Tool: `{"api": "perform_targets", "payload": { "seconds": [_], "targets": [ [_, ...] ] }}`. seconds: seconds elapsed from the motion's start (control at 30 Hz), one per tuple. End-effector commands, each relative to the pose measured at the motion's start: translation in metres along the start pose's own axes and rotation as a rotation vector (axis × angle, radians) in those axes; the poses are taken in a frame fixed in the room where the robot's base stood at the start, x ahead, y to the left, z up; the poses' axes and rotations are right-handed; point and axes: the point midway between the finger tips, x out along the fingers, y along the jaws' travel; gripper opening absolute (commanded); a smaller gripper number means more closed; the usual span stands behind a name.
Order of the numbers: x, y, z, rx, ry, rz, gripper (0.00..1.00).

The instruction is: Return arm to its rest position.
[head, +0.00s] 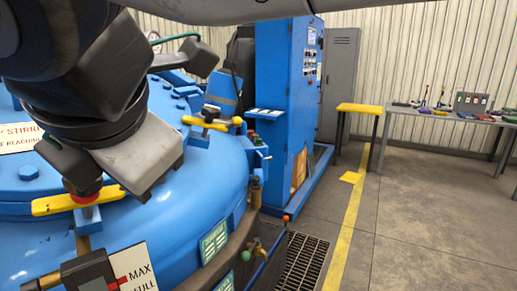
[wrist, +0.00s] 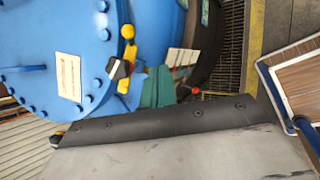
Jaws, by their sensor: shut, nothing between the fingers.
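My arm reaches across the upper left of the head view and hangs over the blue furnace lid (head: 205,180). My gripper (head: 148,190) is a grey block at its end. It is shut and empty, pointing down above the lid beside a yellow clamp handle (head: 60,204). Whether it touches the handle cannot be told. In the wrist view my gripper (wrist: 160,122) fills the bottom as a dark bolted edge and grey face. The blue lid (wrist: 105,25) and a yellow handle (wrist: 128,32) lie beyond it.
A blue control cabinet (head: 283,110) stands behind the furnace. A floor grate (head: 303,262) lies beside the furnace. A workbench (head: 440,113) with tools stands at the back right. The floor right of the yellow line is clear.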

Motion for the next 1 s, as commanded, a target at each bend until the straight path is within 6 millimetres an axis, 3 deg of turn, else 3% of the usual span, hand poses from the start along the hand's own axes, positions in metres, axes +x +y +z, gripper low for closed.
{"api": "perform_targets", "payload": {
  "seconds": [0.17, 0.47, 0.6, 0.8, 1.0],
  "targets": [
    [0.016, -0.043, -0.011, 0.273, 0.034, -0.118, 0.00],
    [0.044, -0.144, 0.035, 0.883, -0.041, -0.360, 0.00],
    [0.051, -0.200, 0.060, 1.203, -0.113, -0.468, 0.00],
    [0.051, -0.285, 0.085, 1.696, -0.249, -0.606, 0.00],
    [0.043, -0.355, 0.094, 2.111, -0.377, -0.684, 0.00]
  ]
}}
